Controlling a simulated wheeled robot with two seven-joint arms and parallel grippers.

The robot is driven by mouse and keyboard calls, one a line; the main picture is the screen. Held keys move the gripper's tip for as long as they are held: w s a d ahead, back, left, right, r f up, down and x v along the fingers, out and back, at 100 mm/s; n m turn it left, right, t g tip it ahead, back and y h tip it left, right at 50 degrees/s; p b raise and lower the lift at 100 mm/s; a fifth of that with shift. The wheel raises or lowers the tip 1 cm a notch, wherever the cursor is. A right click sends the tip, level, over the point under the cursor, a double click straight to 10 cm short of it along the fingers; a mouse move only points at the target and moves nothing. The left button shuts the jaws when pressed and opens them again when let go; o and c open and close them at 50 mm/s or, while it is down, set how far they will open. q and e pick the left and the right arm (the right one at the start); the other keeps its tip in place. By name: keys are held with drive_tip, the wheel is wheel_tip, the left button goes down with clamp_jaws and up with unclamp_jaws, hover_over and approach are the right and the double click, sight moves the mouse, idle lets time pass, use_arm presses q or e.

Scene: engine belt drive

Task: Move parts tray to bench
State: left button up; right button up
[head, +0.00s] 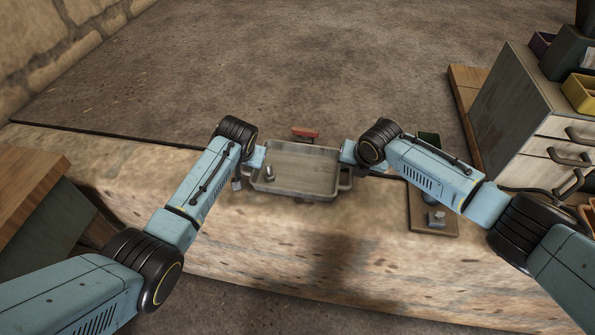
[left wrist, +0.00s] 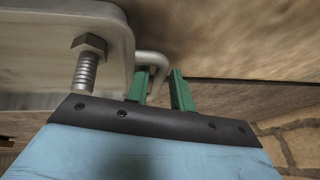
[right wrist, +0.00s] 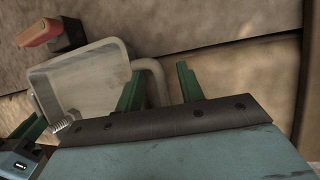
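The parts tray (head: 305,172) is a shallow grey metal tray with a loop handle on each side. It is at the centre of the head view, over a pale worn ledge, and looks level. A bolt (head: 269,173) stands in its left part, also seen in the left wrist view (left wrist: 86,65). My left gripper (left wrist: 162,78) is open, its green fingers on either side of the left handle. My right gripper (right wrist: 158,78) is open, its fingers on either side of the right handle (right wrist: 157,82). I cannot tell whether the fingers touch the handles.
A red-topped object (head: 305,134) lies just behind the tray. A brown board with metal parts (head: 432,220) is to the right. A grey cabinet (head: 518,110) with drawers and bins stands at far right. A wooden-topped bench (head: 25,180) is at left. The ledge before the tray is clear.

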use_arm(q)
drive_tip(key=c, duration=0.4)
use_arm(e)
drive_tip(key=c, duration=0.4)
use_arm(q)
clamp_jaws()
use_arm(e)
clamp_jaws()
use_arm(q)
drive_tip(key=shift+r, duration=0.1)
use_arm(e)
drive_tip(key=shift+r, duration=0.1)
